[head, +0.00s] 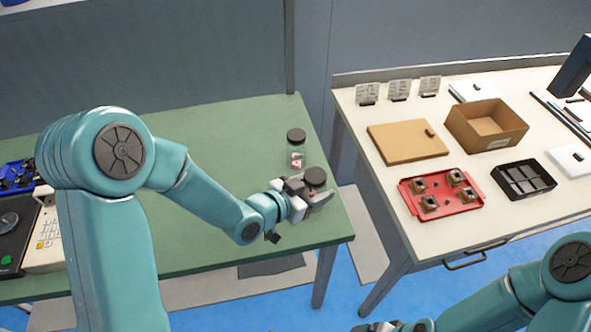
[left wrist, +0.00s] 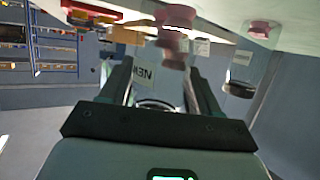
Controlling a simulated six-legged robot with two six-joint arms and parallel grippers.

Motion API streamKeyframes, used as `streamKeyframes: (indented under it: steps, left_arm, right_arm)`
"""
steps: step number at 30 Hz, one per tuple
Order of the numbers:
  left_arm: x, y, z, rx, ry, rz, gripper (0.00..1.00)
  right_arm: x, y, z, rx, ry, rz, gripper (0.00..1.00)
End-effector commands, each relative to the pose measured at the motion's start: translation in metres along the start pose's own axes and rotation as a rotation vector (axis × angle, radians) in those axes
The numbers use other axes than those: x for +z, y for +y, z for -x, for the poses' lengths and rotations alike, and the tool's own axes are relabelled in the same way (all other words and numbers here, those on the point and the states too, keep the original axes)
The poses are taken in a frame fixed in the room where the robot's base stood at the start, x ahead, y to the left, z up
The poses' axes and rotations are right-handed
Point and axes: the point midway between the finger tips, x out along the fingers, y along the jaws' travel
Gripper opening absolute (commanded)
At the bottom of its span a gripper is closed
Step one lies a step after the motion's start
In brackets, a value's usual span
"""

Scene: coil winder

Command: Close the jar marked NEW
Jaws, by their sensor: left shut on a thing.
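My left gripper (head: 308,192) is at the right end of the green table. In the left wrist view, its fingers (left wrist: 158,90) are around a clear jar with a NEW label (left wrist: 143,76) and pink contents (left wrist: 176,40). In the head view, a black round lid (head: 315,177) shows at the top of this jar; I cannot tell whether it is seated. Just behind stands another clear jar with pink contents (head: 296,160) and a black lid (head: 296,136); that lid also shows in the left wrist view (left wrist: 239,89). My right gripper (head: 378,327) is cut off at the bottom edge.
The green table (head: 220,130) is mostly clear behind my left arm. On the left are a keypad device (head: 45,240) and a blue rack (head: 17,177). Across a gap, a white table holds a cardboard box (head: 487,125), a red tray (head: 415,205) and a black divided tray (head: 523,180).

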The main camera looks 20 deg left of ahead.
Motion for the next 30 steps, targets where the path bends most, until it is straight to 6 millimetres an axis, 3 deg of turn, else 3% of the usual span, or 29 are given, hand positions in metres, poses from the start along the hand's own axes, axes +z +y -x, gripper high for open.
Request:
streamKeyframes:
  steps: [9, 15, 27, 28, 29, 30]
  left_arm:
    - [0.009, 0.063, -0.021, 0.360, 0.000, -0.132, 0.07]
    - [0.012, 0.086, -0.028, 0.496, 0.001, -0.182, 0.07]
    - [0.013, 0.093, -0.029, 0.536, 0.001, -0.197, 0.07]
    - [0.014, 0.093, -0.029, 0.536, 0.000, -0.197, 0.00]
    - [0.014, 0.093, -0.029, 0.536, 0.000, -0.197, 0.00]
    - [0.014, 0.093, -0.029, 0.536, 0.000, -0.197, 0.00]
  right_arm:
    - [0.000, 0.000, 0.000, 0.000, 0.000, 0.000, 0.91]
    - [0.000, 0.000, 0.000, 0.000, 0.000, 0.000, 0.91]
    - [0.000, 0.000, 0.000, 0.000, 0.000, 0.000, 0.91]
    - [0.000, 0.000, 0.000, 0.000, 0.000, 0.000, 0.85]
    - [0.000, 0.000, 0.000, 0.000, 0.000, 0.001, 0.75]
    - [-0.002, -0.001, 0.001, 0.000, 0.002, 0.008, 0.73]
